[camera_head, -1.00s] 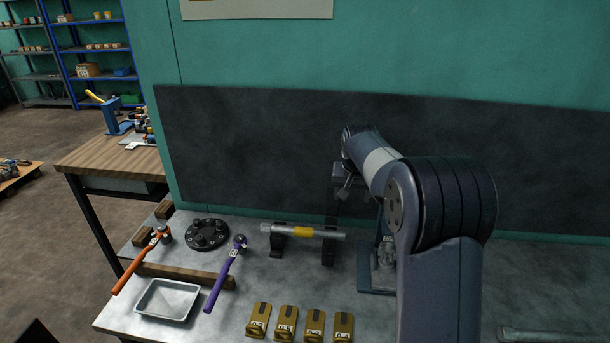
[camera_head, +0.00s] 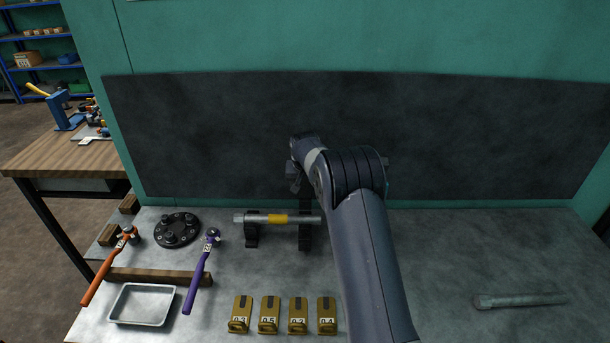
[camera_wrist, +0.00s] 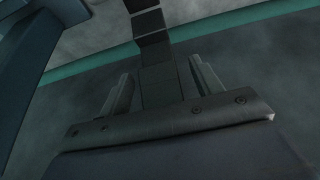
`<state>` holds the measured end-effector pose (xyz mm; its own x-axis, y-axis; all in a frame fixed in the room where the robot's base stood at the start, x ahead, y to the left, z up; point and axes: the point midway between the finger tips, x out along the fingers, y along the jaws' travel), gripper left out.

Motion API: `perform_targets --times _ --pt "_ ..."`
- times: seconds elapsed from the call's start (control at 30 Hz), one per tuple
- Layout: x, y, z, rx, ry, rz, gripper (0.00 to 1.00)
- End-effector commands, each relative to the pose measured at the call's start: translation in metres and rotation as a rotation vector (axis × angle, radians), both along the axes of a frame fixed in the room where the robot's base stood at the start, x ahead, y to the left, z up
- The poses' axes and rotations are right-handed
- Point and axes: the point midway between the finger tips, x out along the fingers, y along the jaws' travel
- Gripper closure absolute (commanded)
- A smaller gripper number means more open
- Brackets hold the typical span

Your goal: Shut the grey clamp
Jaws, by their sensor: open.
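I cannot make out the grey clamp for certain; my arm hides part of the bench. A grey rod (camera_head: 252,218) with a yellow band lies across dark supports, and a taller dark upright (camera_head: 305,235) stands at its right end. My gripper (camera_wrist: 160,85) is open, its two fingers apart in the wrist view. A dark segmented bar (camera_wrist: 154,48) shows between and beyond the fingers; I cannot tell whether it touches them. In the head view the arm's end is above the rod's right end, close to the dark back panel.
Several brass-coloured numbered blocks (camera_head: 269,314) stand at the bench's front. An orange-handled tool (camera_head: 103,270), a purple-handled tool (camera_head: 199,275), a metal tray (camera_head: 143,304) and a black round flange (camera_head: 177,230) are at left. A grey bar (camera_head: 520,300) lies at right; bench around it is clear.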

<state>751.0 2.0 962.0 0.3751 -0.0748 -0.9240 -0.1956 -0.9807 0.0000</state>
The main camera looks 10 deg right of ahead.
Motion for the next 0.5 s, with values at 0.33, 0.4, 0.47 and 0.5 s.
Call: perform_targets --times 0.33,0.4,0.47,0.5 --pt "0.0049 -0.0011 -0.0129 0.0 0.0 0.0 0.38" --pt "0.0048 -0.0011 -0.0128 0.0 0.0 0.0 0.38" --pt "0.0047 -0.001 -0.0127 0.0 0.0 0.0 0.38" --pt "0.0047 -0.0009 -0.0127 0.0 0.0 0.0 0.41"
